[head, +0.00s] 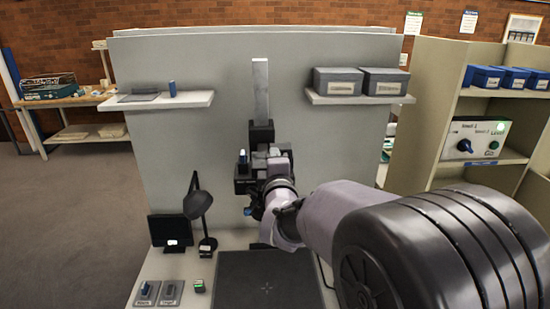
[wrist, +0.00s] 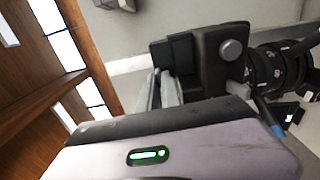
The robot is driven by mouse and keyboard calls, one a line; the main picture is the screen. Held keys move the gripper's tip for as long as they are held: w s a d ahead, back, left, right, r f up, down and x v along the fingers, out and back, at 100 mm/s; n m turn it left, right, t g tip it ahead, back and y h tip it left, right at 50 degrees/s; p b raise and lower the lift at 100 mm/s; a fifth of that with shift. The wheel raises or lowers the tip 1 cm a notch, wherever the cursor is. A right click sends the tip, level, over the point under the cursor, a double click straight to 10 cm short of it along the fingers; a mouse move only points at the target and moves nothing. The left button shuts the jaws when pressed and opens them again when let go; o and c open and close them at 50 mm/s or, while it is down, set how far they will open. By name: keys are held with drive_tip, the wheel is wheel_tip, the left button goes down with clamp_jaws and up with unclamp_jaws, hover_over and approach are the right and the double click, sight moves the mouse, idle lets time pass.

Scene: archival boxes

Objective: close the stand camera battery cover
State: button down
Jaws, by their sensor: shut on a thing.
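The stand camera (head: 262,135) is a dark body mounted on a pale upright column (head: 260,88) above the copy stand's dark base (head: 265,280). In the wrist view the camera body (wrist: 207,60) is black with a round grey knob, and its ringed lens (wrist: 275,65) points right. My gripper (wrist: 167,90) is up against the camera's near left side, its metal fingers closed on a part of it. The gripped part is mostly hidden, and I cannot make out the battery cover clearly. In the head view my gripper (head: 268,172) is partly hidden by my wrist.
A desk lamp (head: 198,205) and small monitor (head: 170,230) stand left of the base. Wall shelves hold a blue item (head: 172,88) at left and grey boxes (head: 338,82) at right. A cabinet (head: 440,95) with a control panel (head: 475,138) stands right. Floor at left is clear.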

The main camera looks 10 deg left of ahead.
drive_tip(key=c, duration=1.6)
unclamp_jaws()
drive_tip(key=shift+o, duration=0.2)
drive_tip(key=p+v, duration=0.1)
drive_tip(key=v, duration=1.6)
drive_tip(key=shift+s, duration=0.25)
